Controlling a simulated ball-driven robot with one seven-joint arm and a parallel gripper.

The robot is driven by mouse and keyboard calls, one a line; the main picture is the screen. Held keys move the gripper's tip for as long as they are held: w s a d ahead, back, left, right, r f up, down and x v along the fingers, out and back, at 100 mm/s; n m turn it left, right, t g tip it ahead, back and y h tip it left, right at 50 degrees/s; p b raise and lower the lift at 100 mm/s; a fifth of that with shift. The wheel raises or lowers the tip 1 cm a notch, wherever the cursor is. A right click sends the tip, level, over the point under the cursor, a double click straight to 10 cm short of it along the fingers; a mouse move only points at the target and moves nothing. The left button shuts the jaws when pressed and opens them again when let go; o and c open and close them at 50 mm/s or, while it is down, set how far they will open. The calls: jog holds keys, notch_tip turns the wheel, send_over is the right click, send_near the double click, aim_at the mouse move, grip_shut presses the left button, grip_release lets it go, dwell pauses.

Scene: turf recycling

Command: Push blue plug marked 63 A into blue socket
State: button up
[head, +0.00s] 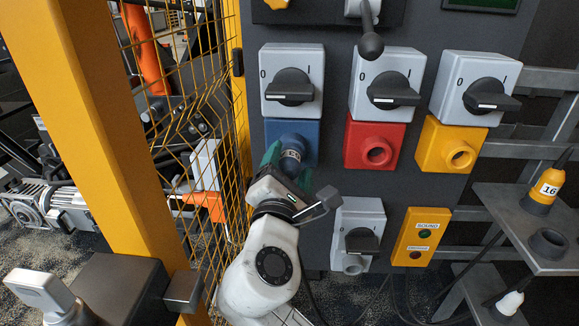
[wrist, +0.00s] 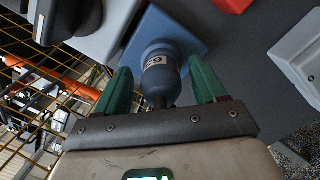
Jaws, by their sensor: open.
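The blue plug (head: 292,150) sits at the front of the blue socket (head: 308,131) on the dark panel, below the left rotary switch. In the wrist view the plug (wrist: 160,78) points into the blue socket (wrist: 168,32), with a pale label on its side. My gripper (head: 287,165) is at the plug. In the wrist view its two green fingers (wrist: 163,90) stand open on either side of the plug, with gaps to it.
A red socket (head: 374,145) and a yellow socket (head: 450,146) are to the right. A grey switch (head: 358,232) and a yellow button box (head: 421,238) are below. A yellow post (head: 105,120) and mesh fence (head: 200,130) stand close at left. A yellow plug marked 16 (head: 545,188) stands on a shelf.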

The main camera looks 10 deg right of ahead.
jog(key=shift+s, duration=0.1)
jog(key=v, duration=1)
jog(key=shift+s+a+p, duration=0.2)
jog(key=shift+s+p, duration=0.1)
jog(key=shift+p, duration=0.1)
